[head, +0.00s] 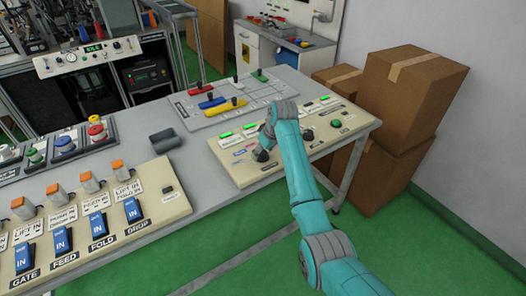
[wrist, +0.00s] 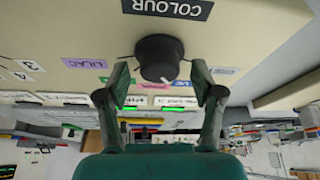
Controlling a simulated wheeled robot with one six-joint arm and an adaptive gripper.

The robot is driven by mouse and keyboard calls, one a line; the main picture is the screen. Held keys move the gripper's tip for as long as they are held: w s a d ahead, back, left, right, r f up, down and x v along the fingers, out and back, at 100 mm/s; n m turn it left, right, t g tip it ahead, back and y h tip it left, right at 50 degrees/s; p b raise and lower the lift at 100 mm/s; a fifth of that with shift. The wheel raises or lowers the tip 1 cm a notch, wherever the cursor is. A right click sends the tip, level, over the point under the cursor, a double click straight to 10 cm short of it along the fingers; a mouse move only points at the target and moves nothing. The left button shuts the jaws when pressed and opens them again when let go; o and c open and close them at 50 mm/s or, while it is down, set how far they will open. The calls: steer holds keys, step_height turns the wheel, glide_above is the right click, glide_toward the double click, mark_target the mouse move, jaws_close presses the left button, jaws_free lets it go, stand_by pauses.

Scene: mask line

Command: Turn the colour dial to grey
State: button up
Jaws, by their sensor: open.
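The colour dial (wrist: 159,57) is a round black knob on a cream panel. The word COLOUR (wrist: 168,8) shows upside down beside it in the wrist view. A small pale mark shows on the knob's lower edge there. My gripper (wrist: 161,76) is open, one finger on each side of the knob. In the head view my gripper (head: 262,153) is over the panel's left part.
The cream panel (head: 240,176) also carries green-lit strips (head: 249,127) and a green button (head: 336,123). A tray (head: 197,119) with coloured handles lies behind it. A dark grey block (head: 165,140) sits to the left, by blue rocker switches (head: 97,224). Cardboard boxes (head: 412,93) stand right of the table.

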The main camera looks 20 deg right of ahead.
steer(key=c, duration=1.1)
steer(key=shift+c, duration=0.2)
steer(key=shift+n, duration=0.3)
steer(key=n+y, duration=0.1)
steer(key=n, duration=0.2)
steer(key=shift+w+d+g, duration=0.1)
steer(key=shift+g, duration=0.3)
steer(key=shift+n+g+y, duration=0.4)
steer(key=shift+n+g, duration=0.2)
steer(key=shift+n, duration=1.1)
steer(key=shift+f, duration=0.1)
